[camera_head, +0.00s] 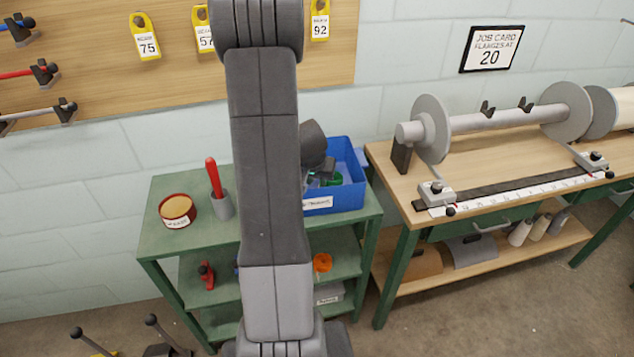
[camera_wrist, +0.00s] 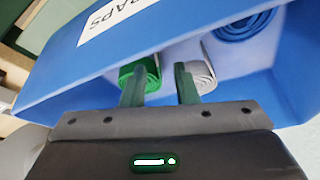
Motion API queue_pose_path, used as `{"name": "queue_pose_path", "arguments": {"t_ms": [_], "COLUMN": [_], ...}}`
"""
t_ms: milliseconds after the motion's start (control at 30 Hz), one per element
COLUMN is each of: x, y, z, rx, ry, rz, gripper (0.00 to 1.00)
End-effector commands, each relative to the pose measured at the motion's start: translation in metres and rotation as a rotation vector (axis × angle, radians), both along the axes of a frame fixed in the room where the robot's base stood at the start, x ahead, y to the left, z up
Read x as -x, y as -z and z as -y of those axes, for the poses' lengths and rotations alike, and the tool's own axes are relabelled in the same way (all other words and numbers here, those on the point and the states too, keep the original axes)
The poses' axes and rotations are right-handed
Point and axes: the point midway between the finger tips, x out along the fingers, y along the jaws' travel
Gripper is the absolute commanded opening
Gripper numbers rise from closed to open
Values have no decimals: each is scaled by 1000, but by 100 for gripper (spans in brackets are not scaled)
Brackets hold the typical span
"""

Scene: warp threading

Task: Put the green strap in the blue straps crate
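The blue straps crate (camera_head: 350,197) stands on the green shelf unit's top, with a white label on its front. In the wrist view the crate (camera_wrist: 75,80) fills most of the picture and its label shows "RAPS". The rolled green strap (camera_wrist: 153,79) is inside the crate, partly hidden behind my left finger; it also shows in the head view (camera_head: 333,180). My gripper (camera_wrist: 160,72) reaches into the crate, its fingers apart with a gap between them and nothing visibly clamped. In the head view my arm hides part of the crate.
A rolled grey strap (camera_wrist: 202,72) and a rolled blue strap (camera_wrist: 245,22) lie in the crate. A round tin (camera_head: 177,210) and a grey cup (camera_head: 222,206) with a red-handled tool stand left on the shelf top. A workbench (camera_head: 480,170) stands to the right.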

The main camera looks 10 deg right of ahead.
Motion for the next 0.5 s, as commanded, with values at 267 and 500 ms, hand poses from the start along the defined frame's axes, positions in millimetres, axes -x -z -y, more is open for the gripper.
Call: {"name": "queue_pose_path", "arguments": {"t_ms": [267,500], "x": [18,27], "y": [-49,-72], "z": [-9,-13], "rx": [0,1], "ry": [-1,-1], "rz": [3,1], "gripper": [27,27]}}
